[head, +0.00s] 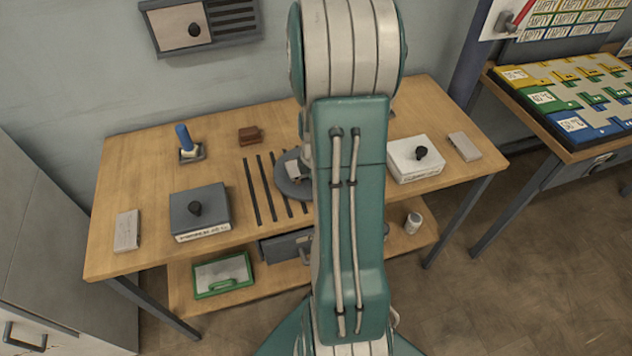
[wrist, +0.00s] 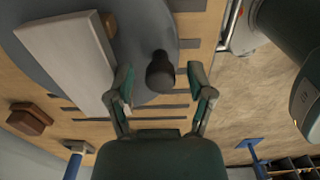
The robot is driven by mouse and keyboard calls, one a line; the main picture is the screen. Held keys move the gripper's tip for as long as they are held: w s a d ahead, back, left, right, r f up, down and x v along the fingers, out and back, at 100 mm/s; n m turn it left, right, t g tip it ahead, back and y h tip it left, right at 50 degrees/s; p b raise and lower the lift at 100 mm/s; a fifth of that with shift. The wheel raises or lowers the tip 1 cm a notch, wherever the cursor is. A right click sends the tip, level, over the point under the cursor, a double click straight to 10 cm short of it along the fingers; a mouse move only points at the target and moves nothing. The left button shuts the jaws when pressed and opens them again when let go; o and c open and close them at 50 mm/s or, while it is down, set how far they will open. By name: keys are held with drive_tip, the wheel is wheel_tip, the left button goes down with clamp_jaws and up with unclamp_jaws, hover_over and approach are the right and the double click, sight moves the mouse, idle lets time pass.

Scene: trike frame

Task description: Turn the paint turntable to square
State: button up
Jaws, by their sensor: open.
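The paint turntable (head: 284,187) is a grey disc on the wooden table, mostly hidden behind my arm in the head view. In the wrist view the disc (wrist: 143,30) fills the upper left, with a long pale block (wrist: 68,50) lying on it at a slant. A dark upright knob (wrist: 160,72) stands near the disc's edge. My gripper (wrist: 161,88) is open, one finger on each side of the knob, with gaps visible on both sides. Whether the fingertips reach down to the knob's height I cannot tell. The gripper is hidden in the head view.
Dark slots (head: 265,190) run across the tabletop beside the turntable. A grey knobbed box (head: 199,222), a white knobbed box (head: 404,166), a brown block (head: 250,135) and a blue-handled tool (head: 183,137) stand around it. A tray table (head: 560,110) is at right.

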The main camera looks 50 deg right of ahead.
wheel_tip(320, 180, up, 12)
idle(0.5)
idle(0.4)
drive_tip(key=a+r+m+t+h, duration=0.1)
drive_tip(key=a+r+m, duration=0.25)
drive_tip(key=a, duration=0.45)
drive_tip(key=a+r+m+t, duration=0.2)
drive_tip(key=a+r, duration=0.3)
drive_tip(key=a, duration=0.2)
drive_tip(key=s+a+r+m+t, duration=0.1)
drive_tip(key=s+a+r+m, duration=0.1)
drive_tip(key=a, duration=0.3)
drive_tip(key=s+a+r+m+t+y, duration=0.1)
drive_tip(key=s+a+r+m, duration=0.1)
drive_tip(key=s+a+m, duration=0.2)
drive_tip(key=a, duration=0.2)
drive_tip(key=shift+a+t, duration=0.3)
drive_tip(key=shift+r, duration=0.1)
drive_tip(key=shift+c, duration=0.3)
